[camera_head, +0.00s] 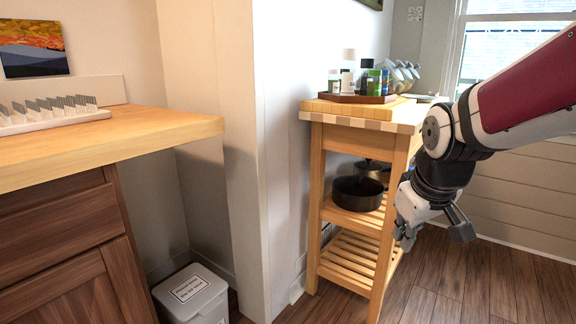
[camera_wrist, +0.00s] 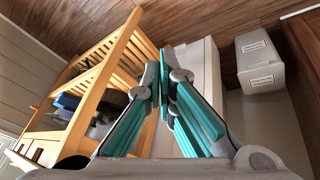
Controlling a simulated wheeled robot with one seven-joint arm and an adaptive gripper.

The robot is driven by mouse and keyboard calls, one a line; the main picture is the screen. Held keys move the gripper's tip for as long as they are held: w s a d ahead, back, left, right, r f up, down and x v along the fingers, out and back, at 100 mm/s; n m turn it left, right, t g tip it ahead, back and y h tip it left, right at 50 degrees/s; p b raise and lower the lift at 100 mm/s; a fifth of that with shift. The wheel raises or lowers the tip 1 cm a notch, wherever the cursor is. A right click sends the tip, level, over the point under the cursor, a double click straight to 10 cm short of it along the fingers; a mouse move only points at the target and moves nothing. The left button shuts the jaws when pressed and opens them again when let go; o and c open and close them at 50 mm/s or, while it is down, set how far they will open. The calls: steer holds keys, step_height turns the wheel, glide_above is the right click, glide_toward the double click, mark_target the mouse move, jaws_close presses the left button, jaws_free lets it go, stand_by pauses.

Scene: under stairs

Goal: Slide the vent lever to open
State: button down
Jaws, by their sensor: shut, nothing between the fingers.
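I cannot make out the vent lever in either view. A small dark and light patch (camera_head: 328,234) low on the wall behind the wooden cart could be a vent, but I cannot tell. My gripper (camera_head: 406,238) hangs pointing down beside the cart's right side in the head view. In the wrist view the teal and grey fingers (camera_wrist: 161,68) come together at their tips, with nothing between them.
The wooden cart (camera_head: 315,190) holds a dark pot (camera_head: 357,193) on its shelf and bottles (camera_head: 348,72) on top. A counter (camera_head: 120,140) stands at left, with a lidded bin (camera_head: 192,293) below. Open wood floor (camera_head: 480,285) lies at right.

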steer(key=s+a+m+g, duration=0.2)
steer(key=s+m+g, duration=0.25)
steer(key=s, duration=2.65)
step_height(320, 180, up, 39)
steer(key=t+p, duration=0.3)
steer(key=p, duration=3.5)
steer(key=shift+t+y, duration=0.3)
steer(key=shift+t, duration=0.05)
steer(key=shift+a+f+n, duration=0.1)
steer(key=shift+n, duration=0.15)
